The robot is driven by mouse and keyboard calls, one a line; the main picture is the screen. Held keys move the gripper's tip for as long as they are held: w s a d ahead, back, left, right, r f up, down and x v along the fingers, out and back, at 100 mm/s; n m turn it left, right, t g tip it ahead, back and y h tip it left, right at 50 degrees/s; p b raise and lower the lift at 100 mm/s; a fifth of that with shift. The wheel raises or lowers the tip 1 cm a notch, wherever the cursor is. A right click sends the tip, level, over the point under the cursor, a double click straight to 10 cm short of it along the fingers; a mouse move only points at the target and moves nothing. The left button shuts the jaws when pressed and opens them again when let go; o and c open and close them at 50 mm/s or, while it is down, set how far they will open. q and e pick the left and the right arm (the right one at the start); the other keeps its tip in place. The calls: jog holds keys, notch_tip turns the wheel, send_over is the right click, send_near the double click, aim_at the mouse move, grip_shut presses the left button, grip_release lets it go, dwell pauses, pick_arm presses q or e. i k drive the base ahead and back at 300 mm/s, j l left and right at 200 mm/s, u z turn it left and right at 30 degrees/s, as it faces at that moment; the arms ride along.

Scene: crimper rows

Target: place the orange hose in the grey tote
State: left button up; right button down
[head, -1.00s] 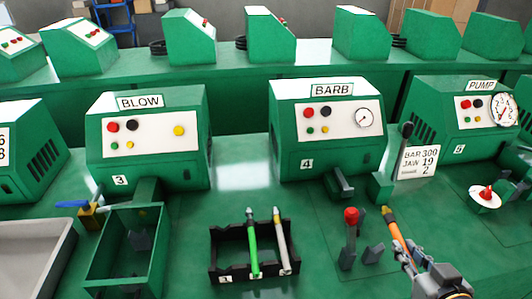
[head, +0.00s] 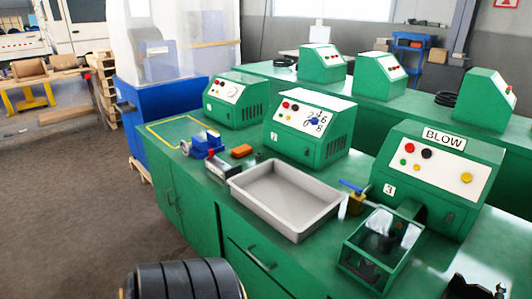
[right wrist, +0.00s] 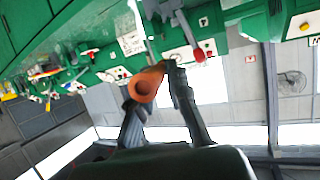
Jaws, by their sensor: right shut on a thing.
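The grey tote (head: 331,205) is an open, shallow, empty tray on the green bench in the middle of the head view. The orange hose (right wrist: 146,86) shows in the right wrist view with its open end towards the camera. My right gripper (right wrist: 160,93) is shut on the hose there, with dark fingers on either side. The hose's far end is hard to make out. My left gripper is not in view.
A green machine marked BLOW (head: 440,170) and an open green bin (head: 362,262) stand right of the tote. A blue-handled valve (head: 355,200) is close to its right edge. A small orange block (head: 241,151) and a blue vise (head: 207,145) are behind left. Floor is clear at left.

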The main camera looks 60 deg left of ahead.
aim_at(291, 207)
jog(key=u, duration=1.65)
jog(key=i+u, duration=0.4)
jog(key=i, duration=0.15)
jog(key=i+l+u, duration=0.3)
jog(key=i+u, duration=0.15)
jog(key=i, duration=0.1)
